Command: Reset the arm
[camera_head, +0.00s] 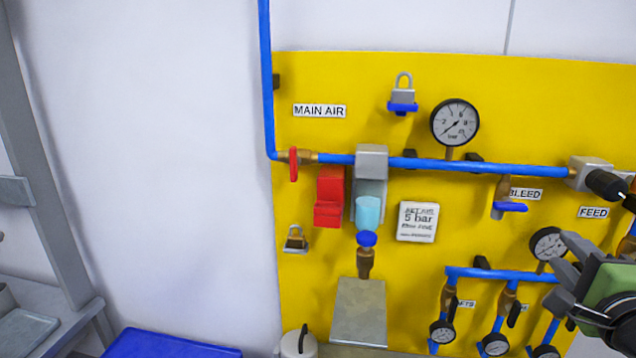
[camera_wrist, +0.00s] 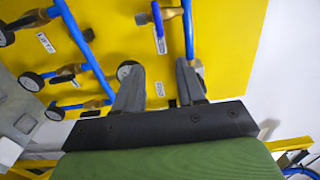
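My gripper (camera_head: 563,268) shows at the lower right edge of the head view, in front of the right part of the yellow panel (camera_head: 330,85). In the wrist view my gripper (camera_wrist: 159,72) points toward the panel (camera_wrist: 225,30), its two grey fingers apart with nothing between them. The gripper is open and empty. Its body hides part of the lower right pipework in the head view. Most of my arm is out of view.
A blue main pipe (camera_head: 500,167) crosses the panel with a red-handled valve (camera_head: 293,165), a pressure gauge (camera_head: 455,122) and a blue-handled bleed valve (camera_head: 509,207). Several small gauges sit low right, near my gripper. A blue box (camera_head: 165,345) stands lower left. The white wall left is clear.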

